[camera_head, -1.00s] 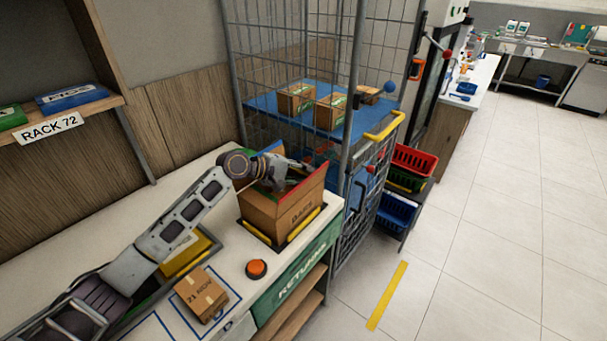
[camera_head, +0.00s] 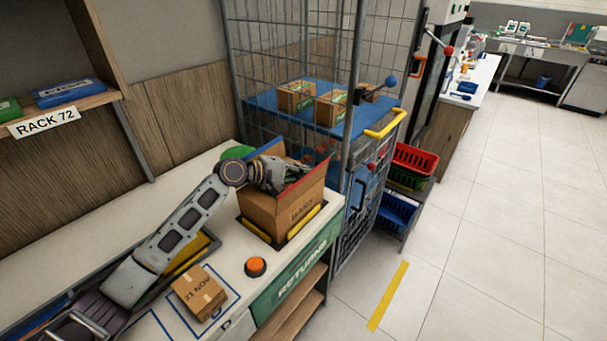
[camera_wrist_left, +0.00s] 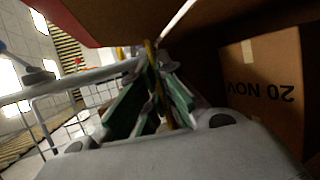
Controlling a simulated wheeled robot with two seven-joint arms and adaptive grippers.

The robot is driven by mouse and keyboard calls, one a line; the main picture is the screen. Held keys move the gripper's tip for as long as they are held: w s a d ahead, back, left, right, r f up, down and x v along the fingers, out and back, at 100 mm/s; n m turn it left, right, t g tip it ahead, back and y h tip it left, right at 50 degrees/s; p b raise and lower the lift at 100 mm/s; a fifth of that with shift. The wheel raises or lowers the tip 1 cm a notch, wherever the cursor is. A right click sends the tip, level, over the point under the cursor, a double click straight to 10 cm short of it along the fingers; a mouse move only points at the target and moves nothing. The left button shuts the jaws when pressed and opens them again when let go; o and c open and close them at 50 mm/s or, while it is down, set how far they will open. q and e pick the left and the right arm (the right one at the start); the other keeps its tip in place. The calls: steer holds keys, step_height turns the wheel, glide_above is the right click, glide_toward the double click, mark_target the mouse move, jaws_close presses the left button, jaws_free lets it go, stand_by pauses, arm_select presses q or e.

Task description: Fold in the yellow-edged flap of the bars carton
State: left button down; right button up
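The bars carton (camera_head: 283,213) stands open on the counter; its red-edged flap (camera_head: 307,165) is raised along the right side. My left gripper (camera_head: 302,163) is over the carton's opening, near the far rim. In the left wrist view, the left gripper's fingers (camera_wrist_left: 150,65) converge at their tips. A thin yellow strip (camera_wrist_left: 150,48) runs by the tips; I cannot tell whether it is pinched. The red-edged flap (camera_wrist_left: 62,22) is above left. In the head view, the yellow edge is hidden. My right gripper is out of view.
A small box marked 21 NOV (camera_head: 199,293) and an orange button (camera_head: 255,267) are on the counter (camera_head: 95,245). A wire cage (camera_head: 350,120) with a blue shelf stands just behind the carton. A box marked 20 NOV (camera_wrist_left: 262,82) is near the fingers.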

arm_select(q)
steer(key=c, duration=1.7)
jaws_free()
steer(key=v, duration=0.7)
steer(key=shift+s+a, duration=0.15)
steer(key=shift+a, duration=0.1)
steer(key=shift+c, duration=0.2)
